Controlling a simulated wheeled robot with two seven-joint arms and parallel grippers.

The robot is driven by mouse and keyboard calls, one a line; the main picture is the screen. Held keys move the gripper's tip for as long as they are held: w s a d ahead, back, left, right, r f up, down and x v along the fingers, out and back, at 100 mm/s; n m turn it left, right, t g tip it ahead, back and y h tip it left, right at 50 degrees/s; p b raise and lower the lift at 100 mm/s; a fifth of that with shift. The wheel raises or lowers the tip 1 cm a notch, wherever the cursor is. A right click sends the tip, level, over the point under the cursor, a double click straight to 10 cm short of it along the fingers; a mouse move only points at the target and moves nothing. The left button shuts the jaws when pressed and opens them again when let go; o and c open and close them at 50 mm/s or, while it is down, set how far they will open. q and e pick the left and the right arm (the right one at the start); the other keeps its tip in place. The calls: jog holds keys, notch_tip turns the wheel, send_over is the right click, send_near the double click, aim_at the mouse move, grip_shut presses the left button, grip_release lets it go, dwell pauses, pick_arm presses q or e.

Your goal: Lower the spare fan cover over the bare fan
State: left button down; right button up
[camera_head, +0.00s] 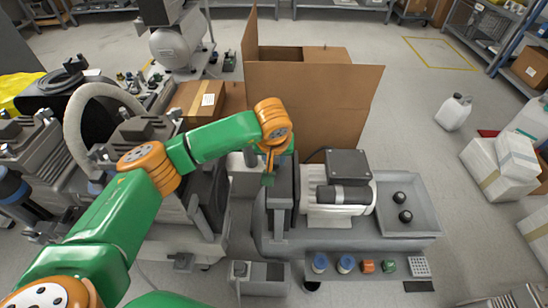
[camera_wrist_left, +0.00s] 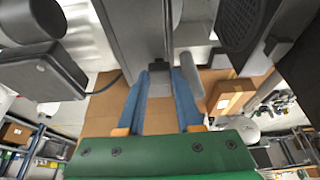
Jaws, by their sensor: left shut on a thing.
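My left gripper (camera_head: 268,178) comes in from the left, pointing down at the left end of the pale finned motor (camera_head: 326,212). It is shut on a dark grey piece that appears to be the spare fan cover (camera_head: 281,190). The cover stands upright beside the motor's left end. In the left wrist view the blue fingers (camera_wrist_left: 160,95) sit on either side of the edge of a dark grey panel (camera_wrist_left: 132,30). The bare fan cannot be made out, so I cannot tell how far the cover is around it. My right gripper is out of view.
A cardboard box (camera_head: 340,105) stands close behind. Another compressor (camera_head: 185,215) is close on the left.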

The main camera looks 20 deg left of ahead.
pick_arm(q)
jog(key=shift+f+b, duration=0.2)
jog(key=shift+b, duration=0.1)
dwell(0.4)
grip_release()
dwell(0.5)
notch_tip(320, 180, up, 7)
jog(key=p, duration=0.5)
jog(key=shift+r, duration=0.1)
dwell(0.3)
